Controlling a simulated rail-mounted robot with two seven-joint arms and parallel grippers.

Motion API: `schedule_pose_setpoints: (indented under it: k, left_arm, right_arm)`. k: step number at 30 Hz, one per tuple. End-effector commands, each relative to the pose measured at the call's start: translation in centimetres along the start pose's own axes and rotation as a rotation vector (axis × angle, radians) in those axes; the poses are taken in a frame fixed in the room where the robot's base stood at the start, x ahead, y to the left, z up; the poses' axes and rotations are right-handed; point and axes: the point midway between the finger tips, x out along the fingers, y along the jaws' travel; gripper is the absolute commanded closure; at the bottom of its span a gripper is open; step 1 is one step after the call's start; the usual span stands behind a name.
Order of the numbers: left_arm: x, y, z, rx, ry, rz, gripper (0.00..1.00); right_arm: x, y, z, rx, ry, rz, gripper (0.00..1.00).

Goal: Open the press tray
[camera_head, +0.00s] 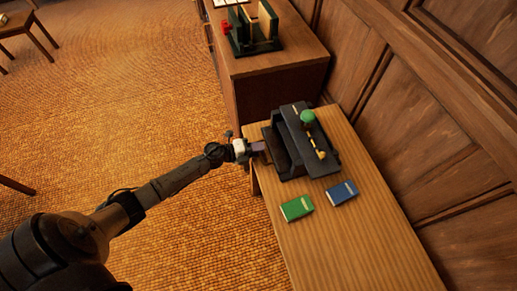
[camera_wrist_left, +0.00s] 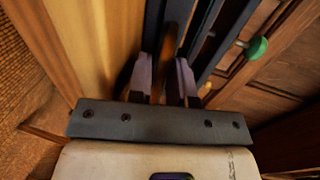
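The press (camera_head: 329,164) is a dark block with a green knob (camera_head: 308,116) and a brass-coloured part on top. It stands on the far end of a wooden table. Its dark tray (camera_head: 281,152) is on the left side, facing my left gripper (camera_head: 260,147). That gripper is right at the tray's left edge. In the left wrist view, the two greyish fingers (camera_wrist_left: 164,82) point at the press with a narrow brown-dark part between them. Whether they press on it is unclear. The green knob shows there too (camera_wrist_left: 256,48). My right gripper is in neither view.
A green book (camera_head: 297,208) and a blue book (camera_head: 341,193) lie on the table (camera_head: 335,250) near the press. A wooden cabinet (camera_head: 280,80) with a green stand (camera_head: 252,35) and a red item is behind. A panelled wall (camera_head: 430,120) closes the right side. The floor to the left is mostly clear.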

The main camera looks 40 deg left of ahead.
Motion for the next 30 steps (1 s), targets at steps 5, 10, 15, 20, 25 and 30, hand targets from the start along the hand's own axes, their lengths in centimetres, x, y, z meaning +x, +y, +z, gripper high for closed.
schedule_pose_setpoints:
  k: [5,10,15,20,25,30]
  left_arm:
    - [0.42,0.02,-0.01,0.0,0.0,0.001,0.81]
    - [0.43,0.0,-0.02,0.0,0.0,0.0,0.81]
    - [0.42,0.0,-0.02,0.0,0.0,0.0,0.91]
    - [0.42,0.0,-0.02,0.0,0.0,0.0,1.0]
    - [0.41,0.0,-0.01,0.0,0.0,0.0,1.0]
    - [0.4,0.0,-0.03,0.0,0.001,0.0,1.0]
  right_arm:
    - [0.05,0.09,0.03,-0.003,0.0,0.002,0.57]
    - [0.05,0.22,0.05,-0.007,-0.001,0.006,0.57]
    - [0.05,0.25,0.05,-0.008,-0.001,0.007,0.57]
    - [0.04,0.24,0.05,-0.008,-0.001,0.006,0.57]
    - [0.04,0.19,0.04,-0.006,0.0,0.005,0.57]
    - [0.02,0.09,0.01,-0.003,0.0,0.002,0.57]
